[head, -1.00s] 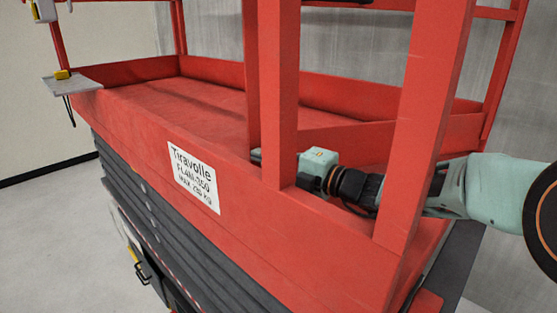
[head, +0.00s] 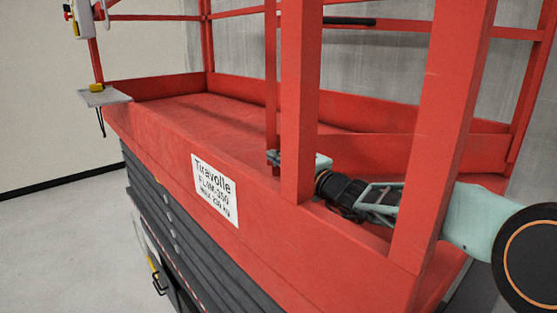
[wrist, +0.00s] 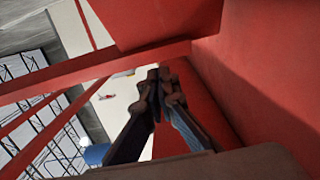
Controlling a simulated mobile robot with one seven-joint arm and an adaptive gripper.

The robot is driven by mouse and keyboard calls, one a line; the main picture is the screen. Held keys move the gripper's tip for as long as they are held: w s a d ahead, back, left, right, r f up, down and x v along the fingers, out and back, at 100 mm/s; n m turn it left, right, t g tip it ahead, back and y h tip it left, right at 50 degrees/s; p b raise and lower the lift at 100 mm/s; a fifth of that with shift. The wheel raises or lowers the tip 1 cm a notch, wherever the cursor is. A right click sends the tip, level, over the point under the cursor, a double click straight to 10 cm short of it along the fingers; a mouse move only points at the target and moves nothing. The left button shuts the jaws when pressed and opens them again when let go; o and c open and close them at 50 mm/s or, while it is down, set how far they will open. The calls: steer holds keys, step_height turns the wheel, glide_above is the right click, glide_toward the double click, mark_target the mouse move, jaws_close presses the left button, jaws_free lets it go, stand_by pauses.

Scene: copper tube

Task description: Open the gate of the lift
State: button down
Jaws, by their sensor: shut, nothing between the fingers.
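The lift (head: 215,135) is red, with a flat platform (head: 200,108) ringed by rails and posts. A wide near post (head: 300,85) and a thinner post (head: 271,70) just behind its left side stand at the entry side, but I cannot tell which parts form the gate or how far it stands open. My gripper (head: 273,157) reaches in low behind the wide post, which hides part of it; its tip shows left of that post. In the wrist view my gripper (wrist: 160,75) is shut and empty, beside a red surface (wrist: 260,60). I cannot tell whether it touches.
Another wide red post (head: 445,130) stands in front of my arm. A label plate (head: 215,190) is on the platform's side. A control box (head: 82,18) and small shelf (head: 104,97) are at the far left. The floor (head: 60,220) at left is clear.

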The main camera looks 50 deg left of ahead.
steer(key=d, duration=1.2)
steer(key=shift+s, duration=0.4)
